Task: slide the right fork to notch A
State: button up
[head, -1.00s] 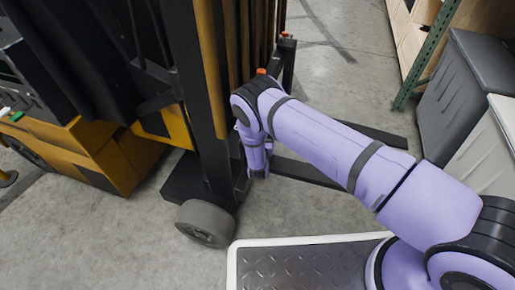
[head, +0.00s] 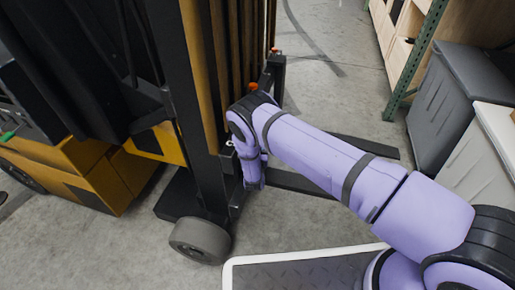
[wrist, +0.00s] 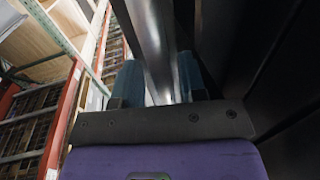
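The right fork (head: 296,184), as I take it, is the nearer dark fork, low above the floor in the head view. The far fork (head: 365,147) lies behind it. My gripper (head: 253,180) points down beside the fork carriage (head: 232,165), close to the near fork's heel. My arm hides the fork's upright part. In the wrist view my gripper's two teal fingers (wrist: 162,85) stand on either side of a shiny upright metal bar (wrist: 156,40), seemingly the fork's shank. They look flush against it. Notch A cannot be made out.
The yellow and black forklift (head: 80,165) fills the left, its grey wheel (head: 200,240) near my base. Grey bins (head: 455,100) and a green-post shelf (head: 412,60) stand at right. Dark mast parts (wrist: 240,60) crowd the wrist view's right side. Floor beyond the forks is clear.

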jog(key=shift+s+a, duration=0.1)
jog(key=shift+s+a, duration=0.1)
jog(key=shift+s, duration=0.2)
jog(key=s+a, duration=0.1)
jog(key=s, duration=0.9)
jog(key=shift+a, duration=0.15)
